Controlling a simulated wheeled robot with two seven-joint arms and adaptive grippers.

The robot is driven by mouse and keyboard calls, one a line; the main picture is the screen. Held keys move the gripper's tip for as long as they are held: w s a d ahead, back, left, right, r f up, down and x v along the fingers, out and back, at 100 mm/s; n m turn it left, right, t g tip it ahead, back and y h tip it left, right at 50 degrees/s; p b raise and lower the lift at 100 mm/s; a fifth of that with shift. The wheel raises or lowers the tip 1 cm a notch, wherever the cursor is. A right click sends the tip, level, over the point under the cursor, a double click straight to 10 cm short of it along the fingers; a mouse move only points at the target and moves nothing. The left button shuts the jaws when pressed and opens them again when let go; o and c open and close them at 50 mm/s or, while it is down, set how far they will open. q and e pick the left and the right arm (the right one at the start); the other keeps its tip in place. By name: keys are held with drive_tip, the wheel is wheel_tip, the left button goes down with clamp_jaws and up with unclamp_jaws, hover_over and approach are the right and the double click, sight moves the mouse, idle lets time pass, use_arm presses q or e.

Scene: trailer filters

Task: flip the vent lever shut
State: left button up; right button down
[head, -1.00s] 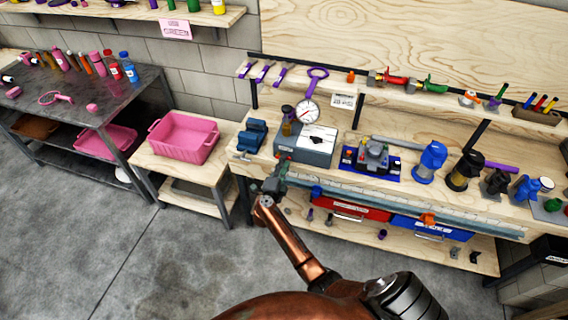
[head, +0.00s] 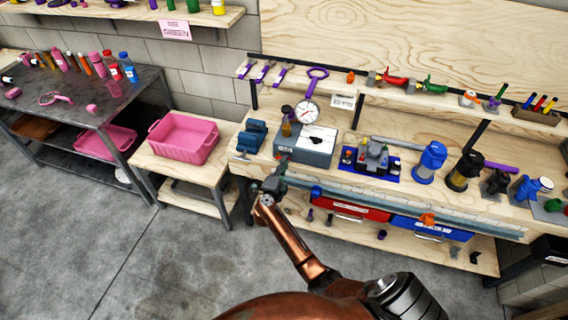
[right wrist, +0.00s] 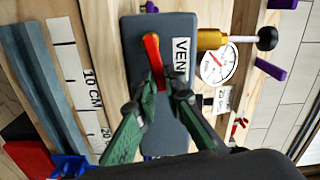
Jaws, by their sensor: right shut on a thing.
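The vent box (head: 318,158) is a grey block near the front left of the wooden workbench. In the right wrist view the box (right wrist: 178,28) carries a white label reading "VEN", partly cut off by my finger. My right gripper (right wrist: 158,84) is shut on the near end of the lever, with a green finger on each side. My left gripper is not in view.
A brass fitting with a black knob (right wrist: 265,38) sticks out beside the box, near a white dial gauge (right wrist: 217,65). A blue vise (head: 251,136) stands left of the box and a grey device on a blue mat (head: 394,172) right. A ruler strip runs along the front edge.

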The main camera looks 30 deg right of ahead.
drive_tip(key=shift+f+m+b, duration=0.15)
drive_tip(key=shift+f+m, duration=0.15)
drive_tip(key=shift+m, duration=0.4)
drive_tip(key=shift+f+m+b, duration=0.15)
drive_tip(key=shift+f+m, duration=0.1)
drive_tip(key=shift+m, duration=0.45)
drive_tip(key=c, duration=2)
unclamp_jaws()
drive_tip(key=shift+s+a, duration=0.1)
drive_tip(key=v, duration=0.7)
drive_tip(key=shift+s+a, duration=0.1)
drive_tip(key=shift+a, duration=0.05)
